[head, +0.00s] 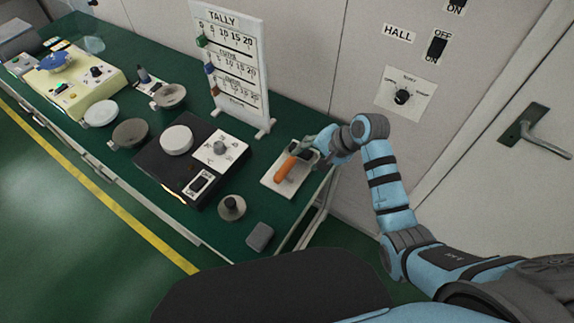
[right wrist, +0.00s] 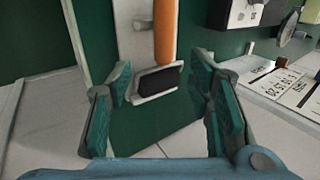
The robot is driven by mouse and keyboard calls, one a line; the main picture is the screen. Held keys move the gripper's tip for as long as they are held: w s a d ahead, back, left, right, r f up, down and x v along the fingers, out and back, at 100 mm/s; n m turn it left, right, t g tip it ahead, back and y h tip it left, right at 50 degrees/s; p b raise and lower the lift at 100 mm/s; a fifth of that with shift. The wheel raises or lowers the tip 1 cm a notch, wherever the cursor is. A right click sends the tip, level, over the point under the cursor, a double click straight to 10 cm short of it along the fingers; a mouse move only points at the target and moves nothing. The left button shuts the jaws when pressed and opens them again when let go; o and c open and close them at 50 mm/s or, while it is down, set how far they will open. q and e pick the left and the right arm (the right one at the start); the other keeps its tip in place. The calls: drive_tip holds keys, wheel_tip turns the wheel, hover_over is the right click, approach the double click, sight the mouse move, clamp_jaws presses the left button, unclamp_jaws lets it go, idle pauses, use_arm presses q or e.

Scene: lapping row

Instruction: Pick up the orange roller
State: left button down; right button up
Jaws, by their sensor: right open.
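The orange roller (head: 285,168) lies on a flat white holder (head: 270,184) near the right end of the green bench. In the right wrist view its orange handle (right wrist: 165,32) runs up out of the top edge, and the white holder (right wrist: 130,38) lies under it. A dark block with a pale rim (right wrist: 158,82) sits at the handle's near end; I cannot tell whether it is part of the roller. My right gripper (head: 312,146) is over the holder's far right end. In the wrist view its open fingers (right wrist: 160,85) stand either side of the dark block, apparently empty. My left gripper is out of view.
A black machine (head: 150,165) with a white disc and dial panel stands left of the holder. A round knobbed piece (head: 231,208) and grey block (head: 260,236) lie in front. The tally board (head: 232,60) stands behind. The bench's right edge is close by.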

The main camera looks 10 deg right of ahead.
sight(289, 165)
drive_tip(key=x, duration=0.2)
drive_tip(key=b+x, duration=0.1)
drive_tip(key=shift+a+f, duration=0.15)
drive_tip(key=shift+f, duration=0.3)
drive_tip(key=shift+a+f, duration=0.25)
drive_tip(key=shift+a, duration=0.05)
drive_tip(key=b+x, duration=0.1)
drive_tip(key=x, duration=0.3)
drive_tip(key=shift+a+b, duration=0.4)
drive_tip(key=shift+w+f, duration=0.25)
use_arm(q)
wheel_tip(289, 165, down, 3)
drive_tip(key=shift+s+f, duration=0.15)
use_arm(e)
drive_tip(key=shift+r, duration=0.1)
drive_tip(key=shift+c, duration=0.2)
drive_tip(key=shift+r, duration=0.1)
clamp_jaws()
